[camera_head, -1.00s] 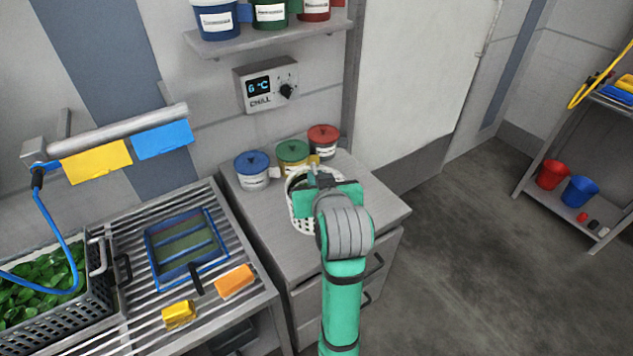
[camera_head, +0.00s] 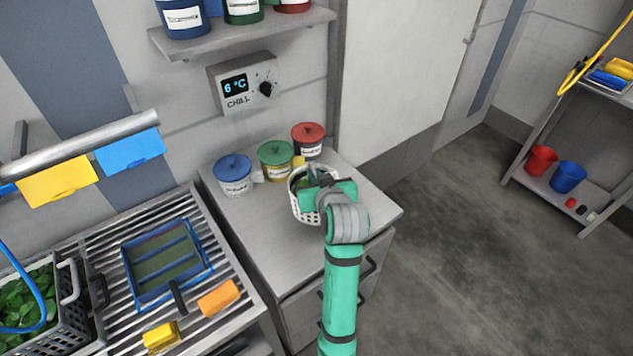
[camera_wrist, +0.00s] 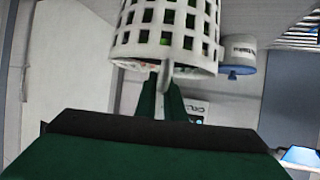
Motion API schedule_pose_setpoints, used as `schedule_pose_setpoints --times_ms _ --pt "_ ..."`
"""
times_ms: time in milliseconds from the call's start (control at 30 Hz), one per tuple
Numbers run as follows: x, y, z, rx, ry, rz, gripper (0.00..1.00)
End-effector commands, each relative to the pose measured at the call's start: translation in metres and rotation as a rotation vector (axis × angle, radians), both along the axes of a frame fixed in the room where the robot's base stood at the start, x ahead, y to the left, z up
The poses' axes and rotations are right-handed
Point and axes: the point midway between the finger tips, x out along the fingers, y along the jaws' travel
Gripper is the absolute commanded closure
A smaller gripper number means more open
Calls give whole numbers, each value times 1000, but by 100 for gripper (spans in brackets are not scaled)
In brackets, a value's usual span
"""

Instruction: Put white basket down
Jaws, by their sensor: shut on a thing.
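The white basket (camera_head: 300,207) is a round, perforated tub at the grey cabinet (camera_head: 262,232), near the lidded pots at its back. Part of it is hidden behind my gripper (camera_head: 318,186) in the head view. In the wrist view the basket (camera_wrist: 165,28) fills the top middle. My gripper (camera_wrist: 161,98) is shut on a part of the basket at its rim. Whether the basket's bottom touches the cabinet top cannot be told.
Blue (camera_head: 234,178), green (camera_head: 276,162) and red (camera_head: 308,140) lidded pots stand along the cabinet's back. A slatted rack (camera_head: 110,268) with a blue-framed tray (camera_head: 165,262) is at left. The cabinet's front left top is clear.

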Motion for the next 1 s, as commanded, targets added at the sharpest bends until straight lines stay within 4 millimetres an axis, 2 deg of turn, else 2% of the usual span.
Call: schedule_pose_setpoints --times_ms 200,300,700,733,800,1000 --pt "2 -3 -28 0 2 -3 100" --pt "2 -3 -34 0 -1 -2 100" --pt "2 -6 -38 -1 -1 -6 100" --pt "2 -5 -40 -1 2 -5 89" --pt "2 -5 -40 0 2 -4 72" --pt "2 -4 -39 0 2 -4 72"
